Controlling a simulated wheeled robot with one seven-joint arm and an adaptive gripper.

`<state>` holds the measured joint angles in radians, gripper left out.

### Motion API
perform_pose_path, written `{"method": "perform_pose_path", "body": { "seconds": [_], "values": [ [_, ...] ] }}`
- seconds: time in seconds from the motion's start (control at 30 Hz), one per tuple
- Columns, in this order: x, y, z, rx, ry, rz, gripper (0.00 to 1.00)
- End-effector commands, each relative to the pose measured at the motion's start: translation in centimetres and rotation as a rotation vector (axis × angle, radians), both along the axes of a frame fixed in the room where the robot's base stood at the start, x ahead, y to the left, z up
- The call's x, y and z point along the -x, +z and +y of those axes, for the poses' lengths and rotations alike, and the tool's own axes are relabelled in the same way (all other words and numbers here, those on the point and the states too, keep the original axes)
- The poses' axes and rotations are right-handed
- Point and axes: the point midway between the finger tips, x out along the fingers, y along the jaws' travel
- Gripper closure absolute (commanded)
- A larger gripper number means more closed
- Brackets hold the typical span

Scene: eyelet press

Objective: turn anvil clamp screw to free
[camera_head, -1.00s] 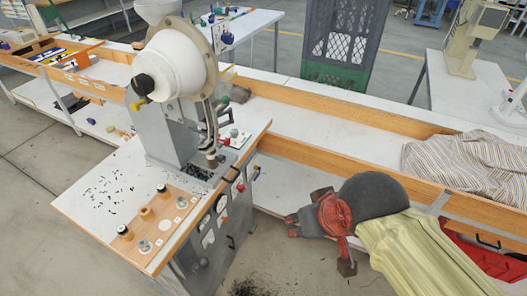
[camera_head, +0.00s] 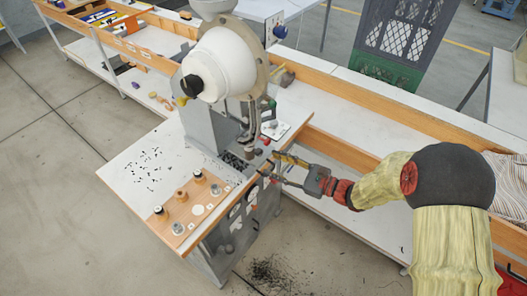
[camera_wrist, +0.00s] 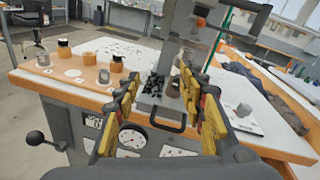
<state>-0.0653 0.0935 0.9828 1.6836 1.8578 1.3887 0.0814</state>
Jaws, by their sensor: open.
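The eyelet press (camera_head: 205,128) stands on a white bench with a wooden edge. Its anvil (camera_head: 250,152) is a short brownish cylinder low at the front of the press, beside black bits. A similar cylinder shows between my fingers in the wrist view (camera_wrist: 173,89). A red knob (camera_head: 264,140) is just right of the anvil. I cannot make out for sure which part is the anvil clamp screw. My gripper (camera_head: 281,166) is open and empty at the bench's front right edge, short of the anvil. Its yellow-padded fingers (camera_wrist: 168,110) frame the anvil area in the wrist view.
A wooden board (camera_head: 188,208) with several round dies lies on the bench's front left. A dark handle (camera_wrist: 168,122) and a gauge (camera_wrist: 132,138) are on the bench front. A wood-edged long bench (camera_head: 350,118) runs behind my arm. Black bits litter the floor.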

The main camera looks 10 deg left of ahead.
Motion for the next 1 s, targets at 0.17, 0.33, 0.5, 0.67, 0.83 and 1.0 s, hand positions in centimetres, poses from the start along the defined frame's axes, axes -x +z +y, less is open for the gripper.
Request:
{"method": "perform_pose_path", "body": {
  "seconds": [0.17,0.33,0.5,0.67,0.83,1.0],
  "values": [
    [-2.4,-3.2,-0.8,-0.087,-0.132,0.086,0.59],
    [-3.3,-3.9,-0.4,-0.105,-0.163,0.099,0.59],
    [-4.3,-3.9,2.0,-0.104,-0.159,0.097,0.59],
    [-5.3,-3.9,4.1,-0.104,-0.161,0.098,0.59],
    [-6.0,-3.8,5.5,-0.104,-0.161,0.097,0.59],
    [-6.2,-3.8,5.9,-0.103,-0.163,0.098,0.59]
  ]
}}
